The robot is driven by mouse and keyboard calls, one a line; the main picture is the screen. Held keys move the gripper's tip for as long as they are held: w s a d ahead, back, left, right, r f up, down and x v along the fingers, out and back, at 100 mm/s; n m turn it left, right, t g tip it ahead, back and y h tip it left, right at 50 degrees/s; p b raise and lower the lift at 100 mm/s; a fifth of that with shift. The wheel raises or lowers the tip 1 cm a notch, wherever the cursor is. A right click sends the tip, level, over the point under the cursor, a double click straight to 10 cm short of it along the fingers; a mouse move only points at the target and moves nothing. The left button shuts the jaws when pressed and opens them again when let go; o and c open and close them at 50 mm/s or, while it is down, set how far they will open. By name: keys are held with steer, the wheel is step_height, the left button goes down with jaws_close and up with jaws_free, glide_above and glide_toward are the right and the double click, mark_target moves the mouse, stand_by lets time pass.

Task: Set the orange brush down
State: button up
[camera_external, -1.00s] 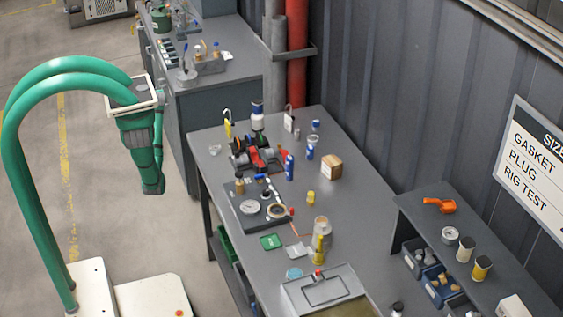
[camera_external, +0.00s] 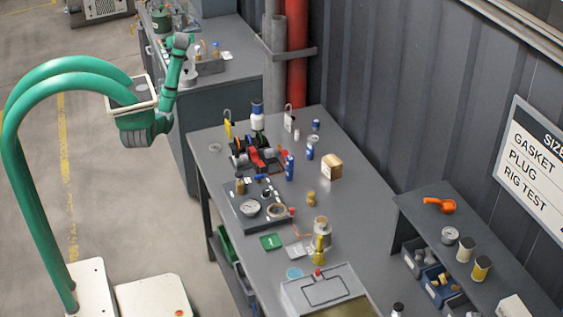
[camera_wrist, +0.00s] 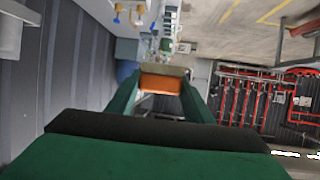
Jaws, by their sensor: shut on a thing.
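In the wrist view my gripper (camera_wrist: 161,76) is shut on an orange block-like thing, the orange brush (camera_wrist: 161,84), held between its two green fingers. A pale strip shows along the brush's far edge; its bristles cannot be made out. In the external view my green arm is raised and my gripper (camera_external: 182,40) is at its upper end, in front of the far grey bench (camera_external: 215,80). The brush cannot be made out there. Whether it touches anything cannot be told.
The near grey workbench (camera_external: 355,215) holds a red and black device (camera_external: 255,152), a cardboard box (camera_external: 331,166), blue cans and a gauge plate. A side shelf (camera_external: 480,225) carries an orange curved part (camera_external: 440,205) and jars. The far bench holds a grey tray (camera_external: 208,66).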

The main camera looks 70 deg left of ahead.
steer(key=w+d+r+m+t+h, duration=0.1)
steer(key=w+d+r+m+t, duration=0.1)
steer(key=w+d, duration=0.35)
steer(key=w+d+r+m+t, duration=0.2)
steer(key=w+d+r+t, duration=0.1)
steer(key=w, duration=0.5)
steer(key=w+d+m+t+h, duration=0.35)
steer(key=w+d, duration=0.55)
steer(key=d, duration=0.4)
steer(key=w+d+m+t+h, duration=0.3)
steer(key=w+d+m+h, duration=0.2)
steer(key=w+d, duration=0.55)
steer(key=w+d+f+m+h, duration=0.2)
steer(key=d+f+m+h, duration=0.15)
steer(key=d, duration=0.85)
steer(key=w+d+f+m+h, duration=0.1)
steer(key=d+f+m+h, duration=0.25)
steer(key=d, duration=0.75)
steer(key=s+d+f+m+g+h, duration=0.2)
steer(key=d+f+m+h, duration=0.15)
steer(key=d+f, duration=0.75)
steer(key=shift+s+d+f+m+g+h, duration=0.4)
steer(key=shift+s+d+f, duration=1.15)
steer(key=shift+f, duration=2.2)
steer(key=shift+s+d+f+m+g+h, duration=0.15)
steer(key=shift+s+d+f+m+h, duration=0.35)
steer(key=shift+s+d+f, duration=2.2)
steer(key=shift+w+d+f+m+g+h, duration=0.25)
steer(key=shift+d+f+h, duration=0.6)
steer(key=shift+f, duration=4)
